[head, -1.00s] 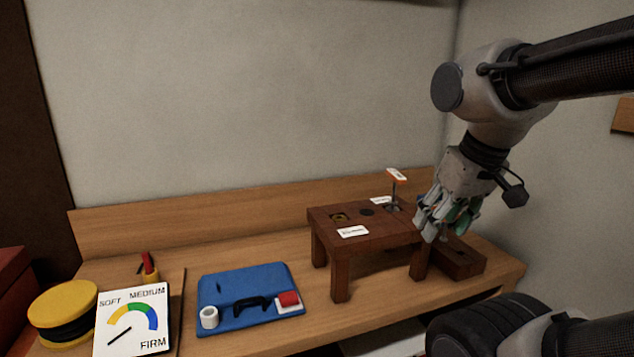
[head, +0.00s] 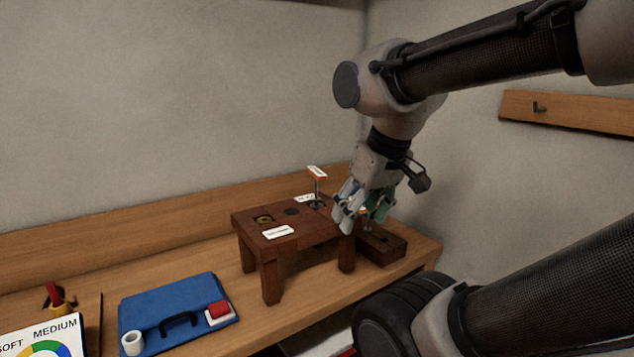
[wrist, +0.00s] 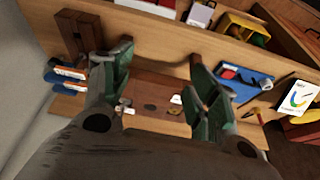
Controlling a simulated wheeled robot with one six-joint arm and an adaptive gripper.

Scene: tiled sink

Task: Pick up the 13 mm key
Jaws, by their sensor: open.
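A T-shaped key (head: 317,173) with an orange and white top stands upright in the dark wooden stand (head: 290,240). Its label is too small to read. A low wooden block (head: 388,246) beside the stand holds something largely hidden behind my gripper. My gripper (head: 350,222) is open and appears empty, pointing down near the stand's right end, to the right of the upright key. In the wrist view my green-padded fingers (wrist: 160,65) are spread apart. Orange, white and blue pieces (wrist: 68,73) lie left of them there. I cannot tell which key is 13 mm.
A dial card (head: 45,338) is at the lower left. The wall rises close behind the bench. A hook rail (head: 570,112) is at right.

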